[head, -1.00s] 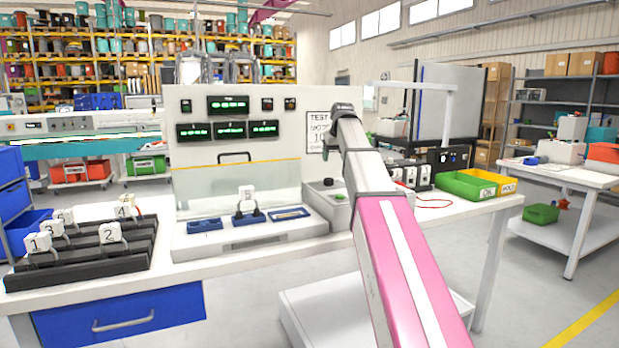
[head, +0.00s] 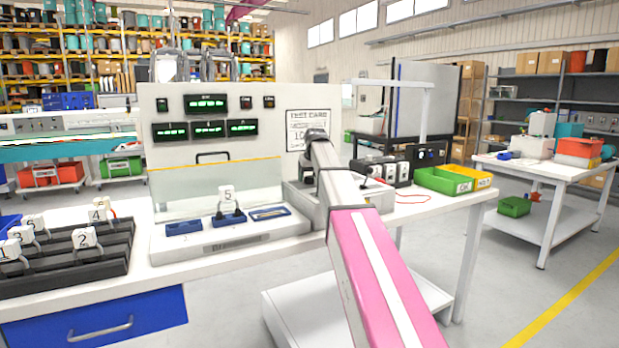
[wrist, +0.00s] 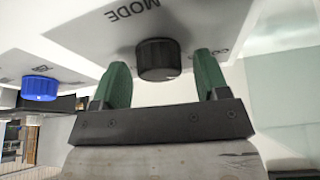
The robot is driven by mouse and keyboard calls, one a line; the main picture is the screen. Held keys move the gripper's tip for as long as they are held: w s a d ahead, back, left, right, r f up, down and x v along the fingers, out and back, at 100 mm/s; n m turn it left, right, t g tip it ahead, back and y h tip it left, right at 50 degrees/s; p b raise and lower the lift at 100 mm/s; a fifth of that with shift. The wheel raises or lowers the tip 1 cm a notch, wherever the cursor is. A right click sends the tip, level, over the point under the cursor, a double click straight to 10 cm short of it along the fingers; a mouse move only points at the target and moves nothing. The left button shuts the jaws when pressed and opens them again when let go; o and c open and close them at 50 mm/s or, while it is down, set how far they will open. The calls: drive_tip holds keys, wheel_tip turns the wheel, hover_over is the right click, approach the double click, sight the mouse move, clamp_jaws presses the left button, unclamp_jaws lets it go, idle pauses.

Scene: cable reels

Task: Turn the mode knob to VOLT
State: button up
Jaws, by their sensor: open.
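The mode knob is a black ribbed knob (wrist: 158,60) on a pale panel in the wrist view, beside the upside-down word MODE. My gripper (wrist: 161,78) has two green fingers, spread apart. The knob shows between the fingertips with a gap on each side; I cannot tell how deep the fingers reach around it. The knob's pointer and the VOLT mark cannot be made out; one label is partly hidden by the right finger. In the head view my arm hides the gripper and part of the grey control box (head: 300,196).
A blue knob (wrist: 40,88) is left of the fingers in the wrist view. In the head view, the test panel (head: 215,172) stands left of my arm, with a block marked 5 (head: 226,192) at its base. A green bin (head: 440,182) sits to the right.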

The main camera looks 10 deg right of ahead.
drive_tip(key=shift+c, duration=0.3)
drive_tip(key=c, duration=0.9)
drive_tip(key=shift+o, duration=0.2)
drive_tip(key=shift+m, duration=0.4)
drive_tip(key=m+h, duration=0.1)
drive_tip(key=m, duration=0.1)
drive_tip(key=m+h, duration=0.1)
drive_tip(key=m, duration=0.2)
drive_tip(key=shift+w+a+m, duration=0.1)
drive_tip(key=shift+a+m, duration=0.05)
drive_tip(key=shift+m, duration=0.15)
drive_tip(key=m+h, duration=0.1)
drive_tip(key=m, duration=0.1)
drive_tip(key=m+g+h, duration=0.1)
drive_tip(key=m, duration=0.2)
drive_tip(key=shift+g, duration=0.3)
drive_tip(key=shift+m, duration=0.4)
drive_tip(key=o, duration=0.9)
